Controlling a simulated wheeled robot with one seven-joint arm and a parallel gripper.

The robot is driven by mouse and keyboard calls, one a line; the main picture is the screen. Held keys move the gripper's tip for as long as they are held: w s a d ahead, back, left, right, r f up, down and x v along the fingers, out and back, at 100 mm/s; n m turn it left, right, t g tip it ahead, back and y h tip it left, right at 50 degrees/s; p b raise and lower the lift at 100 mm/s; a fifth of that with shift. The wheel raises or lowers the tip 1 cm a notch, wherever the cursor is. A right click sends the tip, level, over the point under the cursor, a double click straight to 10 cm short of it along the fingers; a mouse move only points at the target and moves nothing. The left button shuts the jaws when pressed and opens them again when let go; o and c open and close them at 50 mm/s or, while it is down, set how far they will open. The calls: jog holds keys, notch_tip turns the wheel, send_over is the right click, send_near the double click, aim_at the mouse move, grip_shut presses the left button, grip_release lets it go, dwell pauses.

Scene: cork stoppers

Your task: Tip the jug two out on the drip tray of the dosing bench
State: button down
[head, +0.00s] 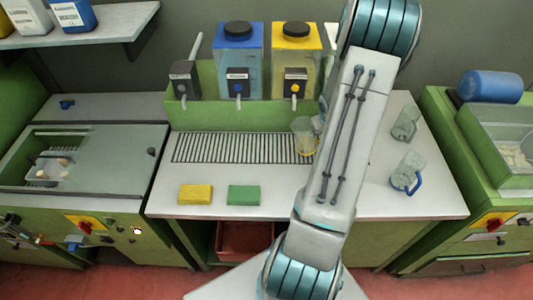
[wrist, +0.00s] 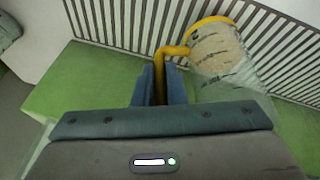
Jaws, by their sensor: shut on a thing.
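The clear jug with a yellow handle and rim (wrist: 222,60) is at my gripper, and it also shows in the head view (head: 304,140). My gripper (wrist: 160,82) is shut on the yellow handle. Something pale shows inside the jug, but I cannot tell what. The jug is over the right part of the slatted drip tray (head: 225,148); its exact tilt and height are hard to tell. My arm hides part of the tray's right end and most of the gripper in the head view. I see no label naming jug two.
Blue (head: 238,60) and yellow (head: 297,62) tanks with taps stand behind the tray. A yellow block (head: 195,194) and a green block (head: 244,195) lie in front. A blue-handled jug (head: 406,172) and another clear jug (head: 405,123) stand on the right.

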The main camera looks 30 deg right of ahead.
aim_at(308, 125)
jog(key=shift+w+a+r+h+b, duration=0.4)
jog(key=shift+a+r+h, duration=0.2)
jog(key=shift+r, duration=0.15)
jog(key=shift+w+a+f+b, duration=0.1)
jog(key=shift+f+b, duration=0.3)
jog(key=shift+b, duration=0.85)
jog(key=b, duration=0.1)
jog(key=h+b, duration=0.1)
jog(key=b, duration=0.1)
jog(key=shift+w+a+f+n+g, duration=0.15)
jog(key=shift+a+n+g, duration=0.1)
jog(key=shift+n+g, duration=0.05)
jog(key=b, duration=0.3)
jog(key=shift+w+a+h, duration=0.15)
jog(key=shift+a+h, duration=0.15)
jog(key=shift+a, duration=0.05)
jog(key=shift+w+a+r+n+g+h+b, duration=0.3)
jog(key=shift+a+r+h+b, duration=0.2)
jog(key=shift+h+b, duration=0.45)
jog(key=shift+w+a+r+n+g+h+b, duration=0.15)
jog(key=shift+a+r+g+h+b, duration=0.35)
jog(key=shift+b, duration=0.8)
jog(key=shift+w+a+r+n+g+h+b, duration=0.15)
jog(key=shift+w+a+r+g+h+b, duration=0.15)
jog(key=shift+a+h+b, duration=0.55)
jog(key=shift+d+b, duration=0.1)
jog(key=shift+b, duration=0.2)
jog(key=shift+w+a+n+g+h, duration=0.3)
jog(key=shift+a+h, duration=0.25)
jog(key=shift+h, duration=0.45)
